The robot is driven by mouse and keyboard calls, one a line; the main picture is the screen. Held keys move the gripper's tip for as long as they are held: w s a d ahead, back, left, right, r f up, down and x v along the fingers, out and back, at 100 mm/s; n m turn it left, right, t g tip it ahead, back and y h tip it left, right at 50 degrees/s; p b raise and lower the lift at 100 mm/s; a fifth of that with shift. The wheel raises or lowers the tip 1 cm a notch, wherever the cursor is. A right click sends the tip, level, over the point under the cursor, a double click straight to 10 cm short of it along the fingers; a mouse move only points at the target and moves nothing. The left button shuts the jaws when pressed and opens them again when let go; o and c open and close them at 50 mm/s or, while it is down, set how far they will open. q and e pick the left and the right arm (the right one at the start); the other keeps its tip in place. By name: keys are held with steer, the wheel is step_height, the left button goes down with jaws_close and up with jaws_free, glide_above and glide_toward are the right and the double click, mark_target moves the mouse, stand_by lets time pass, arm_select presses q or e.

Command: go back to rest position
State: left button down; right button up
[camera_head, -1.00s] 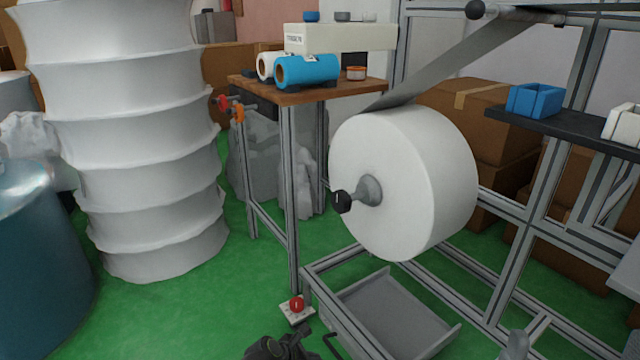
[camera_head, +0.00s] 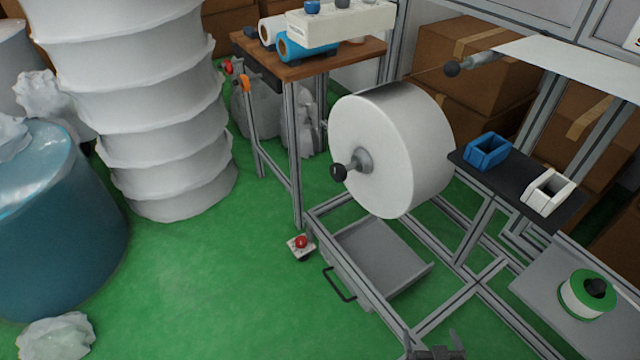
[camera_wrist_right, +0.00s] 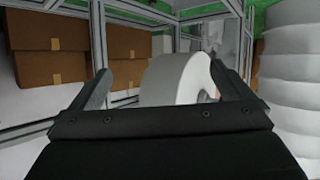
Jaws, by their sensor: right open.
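My right gripper (camera_head: 432,342) shows at the bottom edge of the head view, its two fingers apart with nothing between them. In the right wrist view, the same gripper (camera_wrist_right: 162,85) has its fingers spread wide. The large white roll (camera_wrist_right: 175,78) shows beyond and between them, apart from the fingers. My left gripper is not in view.
A metal frame with a grey tray (camera_head: 380,258) stands below the roll. A dark shelf (camera_head: 520,182) holds a blue holder (camera_head: 487,150) and a white holder (camera_head: 548,191). A green-and-white spool (camera_head: 586,294) is at right. A red button (camera_head: 301,242) is near the frame.

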arm_select(q)
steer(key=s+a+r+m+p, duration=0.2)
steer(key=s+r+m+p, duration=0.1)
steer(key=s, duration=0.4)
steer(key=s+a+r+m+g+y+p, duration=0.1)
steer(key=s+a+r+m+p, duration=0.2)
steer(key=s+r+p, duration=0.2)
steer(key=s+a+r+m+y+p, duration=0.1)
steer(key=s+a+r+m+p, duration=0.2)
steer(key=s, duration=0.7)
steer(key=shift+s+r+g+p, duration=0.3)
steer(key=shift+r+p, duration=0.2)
steer(key=shift+p, duration=0.35)
arm_select(e)
steer(key=s+d+f+g, duration=0.1)
steer(key=s+g, duration=0.5)
steer(key=s, duration=0.9)
steer(key=s+d+f+g, duration=0.1)
steer(key=s+f+g, duration=0.3)
steer(key=s, duration=1.1)
steer(key=shift+d+f+g, duration=0.35)
steer(key=shift+d+g, duration=0.05)
steer(key=shift+g, duration=0.5)
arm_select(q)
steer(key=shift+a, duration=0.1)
